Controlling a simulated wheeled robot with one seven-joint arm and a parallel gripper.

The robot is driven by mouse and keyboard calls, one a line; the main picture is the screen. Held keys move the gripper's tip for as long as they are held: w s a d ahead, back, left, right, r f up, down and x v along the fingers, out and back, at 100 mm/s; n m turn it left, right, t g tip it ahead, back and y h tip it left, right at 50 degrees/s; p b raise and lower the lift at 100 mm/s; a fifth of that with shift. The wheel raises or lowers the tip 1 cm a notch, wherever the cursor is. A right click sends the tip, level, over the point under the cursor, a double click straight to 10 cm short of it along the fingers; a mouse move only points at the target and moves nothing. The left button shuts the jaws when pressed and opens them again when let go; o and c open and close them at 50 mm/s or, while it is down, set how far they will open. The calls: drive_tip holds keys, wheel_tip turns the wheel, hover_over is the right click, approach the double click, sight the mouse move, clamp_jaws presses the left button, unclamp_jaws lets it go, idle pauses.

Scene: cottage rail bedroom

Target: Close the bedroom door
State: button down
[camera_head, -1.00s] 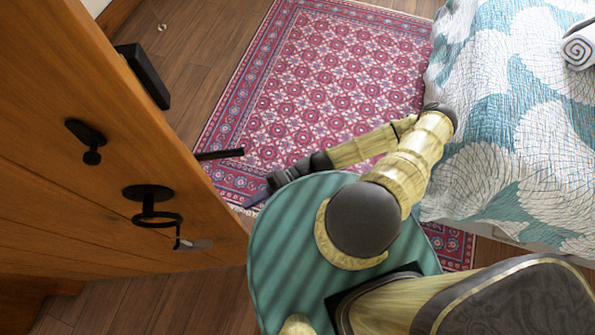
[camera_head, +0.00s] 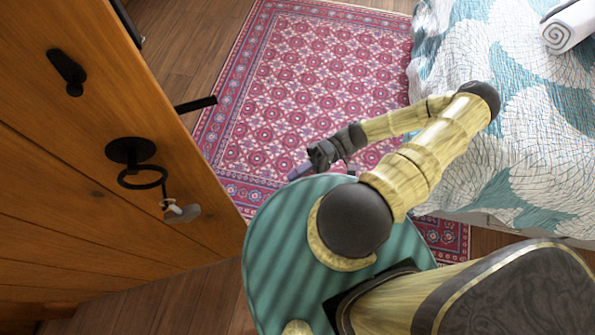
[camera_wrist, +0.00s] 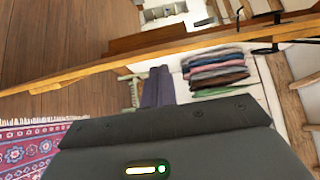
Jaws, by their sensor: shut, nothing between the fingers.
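The bedroom door (camera_head: 75,195) is a wooden plank door filling the left of the head view, standing ajar into the room. It carries a black ring handle (camera_head: 140,178), a black latch piece (camera_head: 67,72) and a key with a pale tag (camera_head: 180,212). A dark bar sticks out past its edge. My gripper (camera_head: 298,171) is shut and empty, right of the door's edge and apart from it, above the rug. In the wrist view the door (camera_wrist: 130,67) shows nearly edge-on as a long slanted strip beyond my gripper's dark body; the fingertips are hard to make out.
A red patterned rug (camera_head: 320,80) covers the wood floor (camera_head: 185,50). A bed with a teal and white cover (camera_head: 530,130) stands on the right, with a rolled towel (camera_head: 570,25). Folded clothes (camera_wrist: 218,68) lie on a shelf in the wrist view.

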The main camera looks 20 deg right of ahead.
drive_tip(key=shift+d, duration=0.1)
idle(0.3)
drive_tip(key=w+d+r+m+g+h, duration=0.1)
drive_tip(key=w+d+r+h, duration=0.1)
drive_tip(key=r+h, duration=0.35)
drive_tip(key=w+d+r+h, duration=0.2)
drive_tip(key=d+r+h, duration=0.1)
drive_tip(key=h, duration=0.6)
drive_tip(key=w+a+r+t+h, duration=0.1)
drive_tip(key=a+r+t, duration=0.1)
drive_tip(key=r, duration=0.4)
drive_tip(key=w+a+r+m+t+h, duration=0.1)
drive_tip(key=w+a+r+t+h, duration=0.1)
drive_tip(key=r, duration=0.5)
drive_tip(key=a+t, duration=0.1)
drive_tip(key=t, duration=0.1)
drive_tip(key=shift+w+t, duration=0.3)
drive_tip(key=shift+t, duration=0.1)
drive_tip(key=shift+a+f, duration=0.1)
drive_tip(key=shift+a, duration=0.05)
